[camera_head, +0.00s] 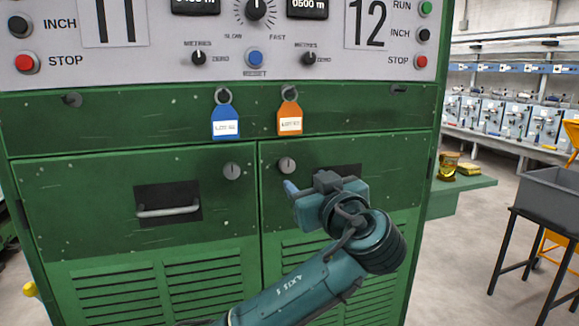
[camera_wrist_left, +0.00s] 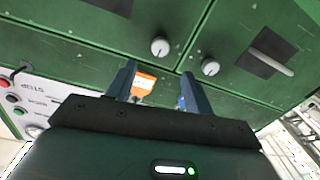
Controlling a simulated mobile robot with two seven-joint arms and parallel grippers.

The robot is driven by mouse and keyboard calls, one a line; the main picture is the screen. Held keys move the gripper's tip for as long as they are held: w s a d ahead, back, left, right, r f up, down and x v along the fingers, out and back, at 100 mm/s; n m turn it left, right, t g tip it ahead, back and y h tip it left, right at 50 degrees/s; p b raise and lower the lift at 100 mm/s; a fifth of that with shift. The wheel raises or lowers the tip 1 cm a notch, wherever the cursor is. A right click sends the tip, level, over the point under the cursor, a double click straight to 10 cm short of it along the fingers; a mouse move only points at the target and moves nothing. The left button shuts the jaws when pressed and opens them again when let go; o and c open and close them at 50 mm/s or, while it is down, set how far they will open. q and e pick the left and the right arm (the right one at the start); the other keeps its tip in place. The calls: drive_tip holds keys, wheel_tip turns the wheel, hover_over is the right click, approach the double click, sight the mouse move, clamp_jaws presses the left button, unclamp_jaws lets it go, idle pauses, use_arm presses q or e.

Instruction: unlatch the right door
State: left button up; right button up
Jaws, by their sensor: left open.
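The right door (camera_head: 400,190) of the green cabinet is closed, with a round silver latch knob (camera_head: 286,166) near its upper left corner. That knob also shows in the left wrist view (camera_wrist_left: 160,47), beyond the fingers. My left gripper (camera_head: 291,188) is just below and in front of the knob in the head view, and seems apart from it. In the left wrist view its two fingers (camera_wrist_left: 160,80) are spread with nothing held between them. My gripper and wrist cover part of the right door's dark handle recess (camera_head: 350,171). My right gripper is not in view.
The closed left door (camera_head: 90,200) has its own knob (camera_head: 231,171) and a bar handle (camera_head: 168,210). A blue tag (camera_head: 226,122) and an orange tag (camera_head: 290,118) hang above the doors. A control panel (camera_head: 150,60) is on top. A grey bin (camera_head: 555,190) stands at right.

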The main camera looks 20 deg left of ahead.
sight(289, 167)
use_arm(q)
drive_tip(key=p+x, duration=0.1)
drive_tip(key=x, duration=0.8)
drive_tip(key=shift+w+a, duration=0.2)
drive_tip(key=shift+c, duration=0.2)
clamp_jaws()
